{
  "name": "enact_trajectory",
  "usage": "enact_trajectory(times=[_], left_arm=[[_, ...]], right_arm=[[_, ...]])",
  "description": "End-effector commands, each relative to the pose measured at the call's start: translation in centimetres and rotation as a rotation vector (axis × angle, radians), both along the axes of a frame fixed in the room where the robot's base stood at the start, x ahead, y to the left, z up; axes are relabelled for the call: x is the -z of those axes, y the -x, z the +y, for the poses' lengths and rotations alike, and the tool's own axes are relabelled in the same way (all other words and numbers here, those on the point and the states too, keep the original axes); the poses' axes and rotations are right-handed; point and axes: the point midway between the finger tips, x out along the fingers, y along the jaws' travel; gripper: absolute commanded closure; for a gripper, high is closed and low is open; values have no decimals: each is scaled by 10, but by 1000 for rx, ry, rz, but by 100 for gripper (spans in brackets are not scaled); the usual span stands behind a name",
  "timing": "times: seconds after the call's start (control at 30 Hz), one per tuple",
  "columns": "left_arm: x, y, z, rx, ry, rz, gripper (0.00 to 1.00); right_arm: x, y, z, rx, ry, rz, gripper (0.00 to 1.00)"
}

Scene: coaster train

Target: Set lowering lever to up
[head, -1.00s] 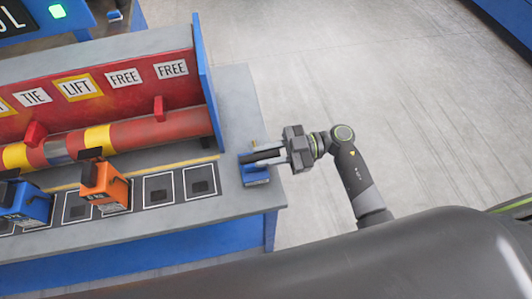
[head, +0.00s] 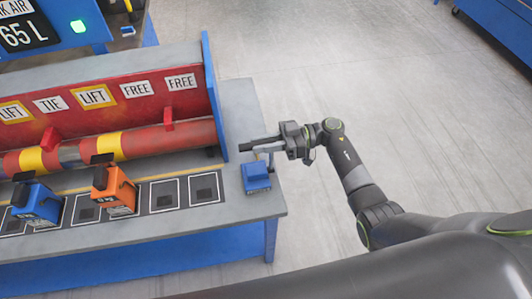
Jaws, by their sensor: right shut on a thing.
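The lowering lever is a small blue box (head: 256,178) at the right end of the grey bench top, with a black handle (head: 258,144) above it. My right gripper (head: 280,143) reaches in from the right and is shut on the black handle. The handle lies roughly level in the picture, its free end pointing left, with a small gap visible between it and the box top. The gripper partly hides where the handle joins the box. My left gripper is not in view.
The bench (head: 240,110) carries a red panel (head: 70,110) with LIFT, TIE and FREE signs above a red and yellow tube (head: 130,145). An orange box (head: 115,190) and a blue box (head: 38,203) stand on marked squares.

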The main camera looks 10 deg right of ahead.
Motion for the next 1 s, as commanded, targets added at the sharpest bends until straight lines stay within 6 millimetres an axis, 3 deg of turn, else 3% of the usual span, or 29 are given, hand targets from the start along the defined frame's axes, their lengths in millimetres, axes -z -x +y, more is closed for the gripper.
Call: enact_trajectory(times=[0.4,1.0], left_arm=[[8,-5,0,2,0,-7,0],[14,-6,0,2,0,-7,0]], right_arm=[[6,-42,0,2,-3,246,100],[10,-53,0,3,0,244,100]])
